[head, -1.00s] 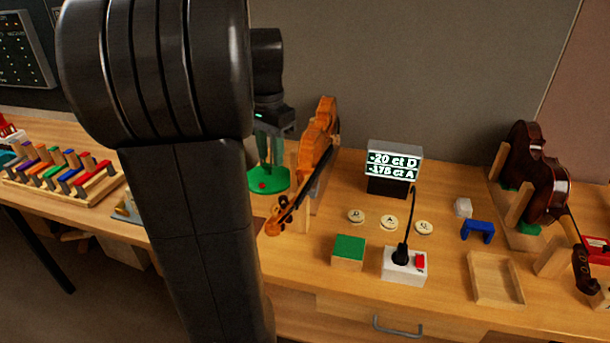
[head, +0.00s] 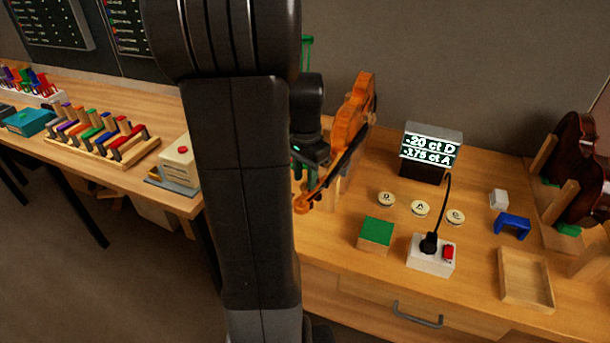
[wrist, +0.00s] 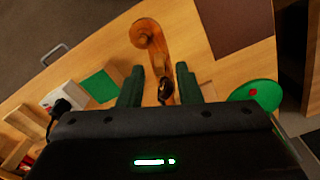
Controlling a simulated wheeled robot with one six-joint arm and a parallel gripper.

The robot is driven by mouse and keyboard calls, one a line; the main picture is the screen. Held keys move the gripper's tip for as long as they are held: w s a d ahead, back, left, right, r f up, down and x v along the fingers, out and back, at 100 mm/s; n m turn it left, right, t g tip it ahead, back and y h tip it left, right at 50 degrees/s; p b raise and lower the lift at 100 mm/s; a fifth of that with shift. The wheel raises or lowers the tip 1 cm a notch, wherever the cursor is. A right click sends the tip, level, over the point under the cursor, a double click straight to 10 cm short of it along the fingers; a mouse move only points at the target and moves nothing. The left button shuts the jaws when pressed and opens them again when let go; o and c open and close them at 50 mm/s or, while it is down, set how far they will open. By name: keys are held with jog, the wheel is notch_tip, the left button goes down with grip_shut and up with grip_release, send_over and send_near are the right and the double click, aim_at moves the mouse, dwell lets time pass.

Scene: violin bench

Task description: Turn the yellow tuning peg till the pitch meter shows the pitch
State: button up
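The violin (head: 350,120) is orange-brown and leans on its stand, its scroll toward the front edge; scroll and pegbox (wrist: 152,45) also show in the wrist view. My gripper (wrist: 160,70) is open, with a dark green finger on each side of the pegbox in that view; contact cannot be told. A dark peg (wrist: 165,90) shows between the fingers. I cannot make out a yellow peg. In the head view my arm hides much of the gripper. The pitch meter (head: 431,148) reads about -20 ct D and -175 ct A.
Round D, A and G buttons (head: 420,208), a green-topped block (head: 376,232) and a white switch box (head: 431,256) with a cable stand in front of the meter. A blue bridge-shaped block (head: 512,226), an empty wooden tray (head: 526,278) and a dark violin (head: 582,165) are at right.

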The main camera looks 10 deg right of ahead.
jog(key=shift+f, duration=0.35)
grip_shut()
jog(key=shift+n, duration=0.6)
grip_release()
jog(key=shift+r, duration=0.15)
